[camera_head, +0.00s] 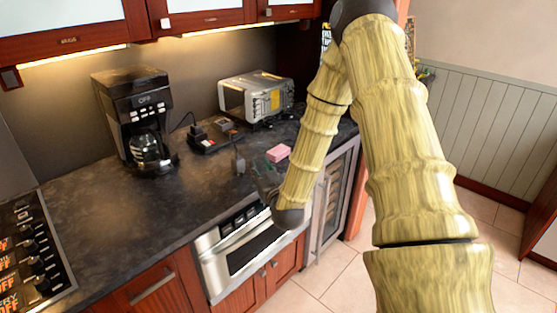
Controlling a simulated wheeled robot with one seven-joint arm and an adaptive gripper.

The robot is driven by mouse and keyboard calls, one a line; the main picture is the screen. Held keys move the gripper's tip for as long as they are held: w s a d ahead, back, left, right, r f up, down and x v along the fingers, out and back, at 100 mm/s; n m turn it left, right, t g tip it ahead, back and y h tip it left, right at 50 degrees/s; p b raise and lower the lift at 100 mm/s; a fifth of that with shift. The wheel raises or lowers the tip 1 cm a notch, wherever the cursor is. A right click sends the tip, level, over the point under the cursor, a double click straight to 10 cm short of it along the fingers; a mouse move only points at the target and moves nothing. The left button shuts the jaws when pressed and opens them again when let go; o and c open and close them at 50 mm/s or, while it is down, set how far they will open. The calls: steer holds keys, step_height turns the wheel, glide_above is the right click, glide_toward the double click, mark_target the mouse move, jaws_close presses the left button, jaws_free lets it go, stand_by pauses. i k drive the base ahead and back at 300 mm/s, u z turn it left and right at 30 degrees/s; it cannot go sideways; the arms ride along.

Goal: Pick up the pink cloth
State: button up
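The pink cloth (278,153) shows as a small folded pink block lying on the dark countertop, in front of the toaster oven and left of my forearm. My gripper (264,178) is dark and hard to make out against the dark counter. It is at the counter's front part, nearer than the cloth and slightly left of it. The cloth appears apart from it and rests on the counter. The fingers are too small and dark to show whether they are open or shut.
A toaster oven (256,96) stands behind the cloth. A coffee maker (135,115) stands at left, with small dark items (205,140) between them. A drawer microwave (238,250) sits below the counter edge. The stove (30,255) is far left. The counter's left-middle is clear.

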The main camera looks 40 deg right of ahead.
mark_target(275, 155)
steer(key=z, duration=1.25)
